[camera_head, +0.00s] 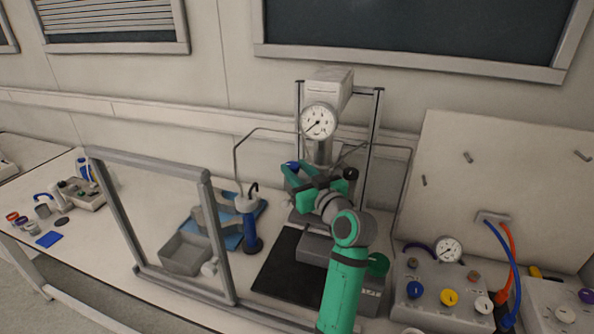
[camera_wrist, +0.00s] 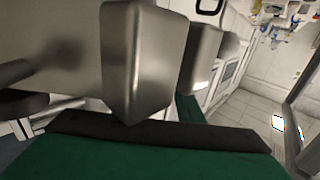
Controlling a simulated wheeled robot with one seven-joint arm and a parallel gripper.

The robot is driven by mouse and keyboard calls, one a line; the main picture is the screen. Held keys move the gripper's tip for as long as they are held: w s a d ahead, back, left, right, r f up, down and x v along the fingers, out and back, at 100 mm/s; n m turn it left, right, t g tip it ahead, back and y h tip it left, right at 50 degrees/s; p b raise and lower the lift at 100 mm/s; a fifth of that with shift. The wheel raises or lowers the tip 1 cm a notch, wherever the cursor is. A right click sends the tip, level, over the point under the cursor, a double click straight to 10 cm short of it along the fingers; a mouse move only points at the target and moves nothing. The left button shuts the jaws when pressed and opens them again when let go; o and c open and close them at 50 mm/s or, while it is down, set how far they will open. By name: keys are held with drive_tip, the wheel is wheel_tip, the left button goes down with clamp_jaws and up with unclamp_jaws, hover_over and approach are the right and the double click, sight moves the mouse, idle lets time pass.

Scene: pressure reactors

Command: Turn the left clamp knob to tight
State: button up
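The pressure reactor (camera_head: 322,150) stands at the centre of the bench in the head view, under a round white gauge (camera_head: 318,121). A small blue knob (camera_head: 293,166) shows at its left side; it looks like the left clamp knob. A dark knob (camera_head: 351,174) shows at its right side. My green gripper (camera_head: 305,186) is at the front of the reactor, close to the blue knob; contact cannot be told. In the wrist view, grey metal blocks (camera_wrist: 145,65) fill the space close above a green and black part of my gripper. The fingertips and any grip are unclear.
A grey-framed shield (camera_head: 150,160) stands left of the reactor. A control box (camera_head: 440,290) with coloured knobs and a gauge is at right. Thin tubes arch beside the reactor.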

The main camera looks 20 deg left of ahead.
drive_tip(key=shift+s+a+m+t+h, duration=0.1)
drive_tip(key=shift+m+t+h, duration=0.2)
drive_tip(key=shift+h, duration=0.1)
drive_tip(key=shift+s+a+m+t+h, duration=0.1)
drive_tip(key=shift+a+m+t+h, duration=0.05)
drive_tip(key=shift+m+t+h, duration=0.5)
drive_tip(key=shift+s+a+m+t+h, duration=0.1)
drive_tip(key=shift+m+t+h, duration=0.3)
drive_tip(key=shift+h, duration=0.35)
drive_tip(key=shift+s+a+m+t+h, duration=0.15)
drive_tip(key=shift+m+t+h, duration=0.3)
drive_tip(key=shift+m+h, duration=0.45)
drive_tip(key=shift+w+a+m+t+h, duration=0.15)
drive_tip(key=shift+m+t+h, duration=0.35)
drive_tip(key=shift+h, duration=0.6)
drive_tip(key=shift+m+h, duration=0.35)
drive_tip(key=shift+h, duration=0.05)
drive_tip(key=o, duration=0.8)
drive_tip(key=shift+s, duration=0.1)
